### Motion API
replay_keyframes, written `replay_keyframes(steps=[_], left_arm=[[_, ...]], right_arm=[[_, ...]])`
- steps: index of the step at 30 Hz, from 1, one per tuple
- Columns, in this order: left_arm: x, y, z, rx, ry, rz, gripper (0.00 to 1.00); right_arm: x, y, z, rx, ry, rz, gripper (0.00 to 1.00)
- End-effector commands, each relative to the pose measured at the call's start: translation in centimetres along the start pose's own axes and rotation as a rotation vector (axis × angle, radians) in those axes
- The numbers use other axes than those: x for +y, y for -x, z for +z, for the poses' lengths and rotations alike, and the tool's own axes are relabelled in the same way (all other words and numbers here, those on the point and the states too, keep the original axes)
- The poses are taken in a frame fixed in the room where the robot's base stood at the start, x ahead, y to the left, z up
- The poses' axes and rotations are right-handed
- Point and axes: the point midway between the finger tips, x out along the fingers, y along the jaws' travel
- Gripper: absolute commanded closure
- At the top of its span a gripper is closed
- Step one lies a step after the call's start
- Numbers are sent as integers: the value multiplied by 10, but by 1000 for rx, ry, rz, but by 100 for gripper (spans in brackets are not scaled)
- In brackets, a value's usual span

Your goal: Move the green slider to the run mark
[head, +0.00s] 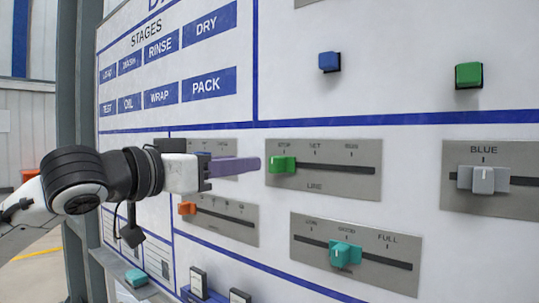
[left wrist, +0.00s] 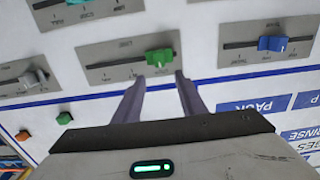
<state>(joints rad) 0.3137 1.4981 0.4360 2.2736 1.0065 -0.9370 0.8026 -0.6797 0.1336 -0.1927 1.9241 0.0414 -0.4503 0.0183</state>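The green slider (head: 283,165) sits at the left end of its slot on a grey plate (head: 345,190) in the head view, under the leftmost mark. The plate carries three marks; the rightmost looks like RUN, in small blurred print. My left gripper (head: 256,164) points at the board just left of the green slider. In the left wrist view the picture is upside down, and my left gripper (left wrist: 161,77) is open, with the green slider (left wrist: 159,57) ahead between its fingertips. No contact is visible. My right gripper is not in view.
Other sliders are close by: orange (head: 187,208), teal (head: 345,255), grey (head: 483,180) and a blue one (left wrist: 272,44) in the left wrist view. Blue (head: 329,62) and green (head: 469,75) buttons stick out above. The slot right of the green slider is clear.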

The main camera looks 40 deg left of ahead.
Motion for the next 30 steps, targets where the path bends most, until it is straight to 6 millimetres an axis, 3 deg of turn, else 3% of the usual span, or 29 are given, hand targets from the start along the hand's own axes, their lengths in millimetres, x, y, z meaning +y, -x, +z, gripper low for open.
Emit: replay_keyframes(steps=[5,18,30], left_arm=[[0,-24,1,-13,-9,0,62],[0,-76,5,-10,-8,2,62],[0,-99,3,-4,-3,2,62]], right_arm=[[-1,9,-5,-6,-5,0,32],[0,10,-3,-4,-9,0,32],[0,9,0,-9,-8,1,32]])
